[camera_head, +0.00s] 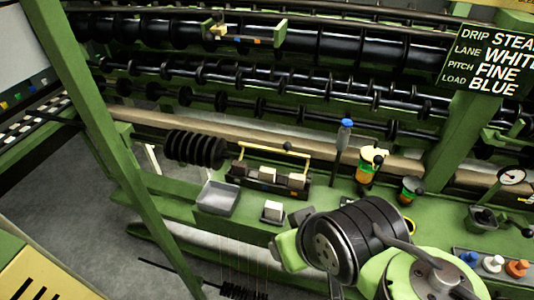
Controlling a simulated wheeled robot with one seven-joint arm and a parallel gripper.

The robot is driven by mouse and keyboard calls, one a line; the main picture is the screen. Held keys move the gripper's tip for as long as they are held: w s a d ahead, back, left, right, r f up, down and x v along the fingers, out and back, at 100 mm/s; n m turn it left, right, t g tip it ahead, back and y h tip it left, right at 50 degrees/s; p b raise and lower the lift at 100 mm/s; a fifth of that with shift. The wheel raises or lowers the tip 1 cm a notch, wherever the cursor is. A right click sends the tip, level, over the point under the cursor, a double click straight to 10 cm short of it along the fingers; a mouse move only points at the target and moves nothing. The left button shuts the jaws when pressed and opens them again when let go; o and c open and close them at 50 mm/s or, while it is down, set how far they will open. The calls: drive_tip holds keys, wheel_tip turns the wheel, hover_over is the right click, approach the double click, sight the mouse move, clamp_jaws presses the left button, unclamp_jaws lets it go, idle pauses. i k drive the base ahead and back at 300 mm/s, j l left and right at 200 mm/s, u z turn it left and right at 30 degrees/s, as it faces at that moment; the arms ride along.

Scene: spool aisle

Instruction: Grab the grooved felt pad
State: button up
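A small pale block (272,208) sits on a dark base on the green ledge, left of my arm. Several similar blocks, one of them pale (297,180), stand in a row in a dark rack (262,186) with a yellow handle bar just behind it. They are too small here for me to tell which is the grooved felt pad; no groove can be made out. My arm's dark ribbed joint and green links fill the lower right. The fingers of my gripper cannot be made out.
An orange-and-green container (370,165), a blue-topped post (344,136) and a green upright (125,150) stand around. Coloured bottles (492,264) are at lower right.

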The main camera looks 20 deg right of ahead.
sight(238, 168)
drive_tip(key=i+j+u, duration=0.2)
drive_tip(key=i, duration=0.25)
drive_tip(key=i+j+u, duration=0.25)
drive_tip(key=i, duration=0.25)
drive_tip(key=l, duration=0.1)
